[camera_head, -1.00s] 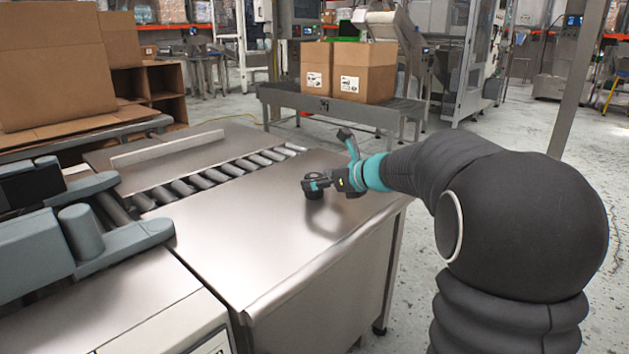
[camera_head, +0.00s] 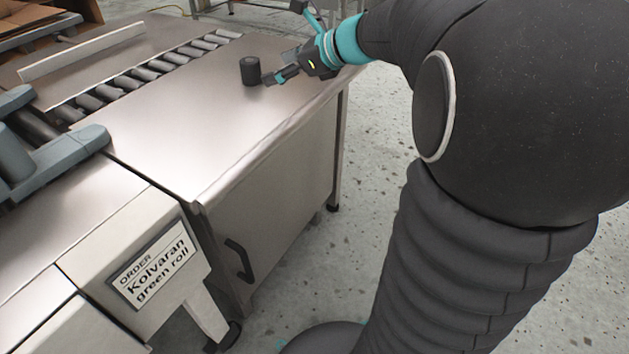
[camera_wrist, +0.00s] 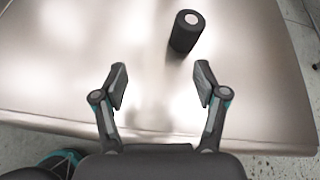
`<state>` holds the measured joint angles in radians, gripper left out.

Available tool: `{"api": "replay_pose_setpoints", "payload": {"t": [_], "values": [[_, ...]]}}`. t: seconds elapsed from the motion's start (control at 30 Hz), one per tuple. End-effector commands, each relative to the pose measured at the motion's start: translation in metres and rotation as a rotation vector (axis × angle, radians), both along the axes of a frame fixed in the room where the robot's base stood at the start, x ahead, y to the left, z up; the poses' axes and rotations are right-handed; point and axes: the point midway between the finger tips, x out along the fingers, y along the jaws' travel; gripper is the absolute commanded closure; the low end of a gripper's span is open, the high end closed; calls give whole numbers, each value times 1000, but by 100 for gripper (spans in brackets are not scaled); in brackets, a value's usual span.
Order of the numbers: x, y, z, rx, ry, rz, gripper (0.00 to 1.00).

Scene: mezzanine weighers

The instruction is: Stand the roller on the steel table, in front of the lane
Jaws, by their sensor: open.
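The roller is a short black cylinder (camera_head: 250,71) standing upright on the steel table (camera_head: 190,130), on the near side of the roller lane (camera_head: 150,72). The roller also shows in the wrist view (camera_wrist: 186,32), upright, with a pale round spot on its top. My gripper (camera_head: 276,80) is low over the table, just right of the roller in the head view. In the wrist view my gripper (camera_wrist: 160,85) is open and empty, its fingers apart. The roller stands beyond the fingertips, clear of them.
A grey machine (camera_head: 45,150) stands at the left end of the lane. A sign (camera_head: 155,263) reading "ORDER Kolvaran green roll" is on the near cabinet front. A pale guide rail (camera_head: 80,52) runs behind the lane. The table's near half is bare.

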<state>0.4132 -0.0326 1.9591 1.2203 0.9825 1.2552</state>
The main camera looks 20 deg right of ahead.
Motion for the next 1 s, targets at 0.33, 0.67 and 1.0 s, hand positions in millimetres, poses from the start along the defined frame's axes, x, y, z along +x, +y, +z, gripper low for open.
{"api": "replay_pose_setpoints", "payload": {"t": [0.33, 0.67, 1.0], "values": [[-150, 70, -50, -862, -232, 678, 28], [-263, 54, -99, -1589, -478, 1418, 28], [-287, 39, -112, -1793, -541, 1673, 28]]}}
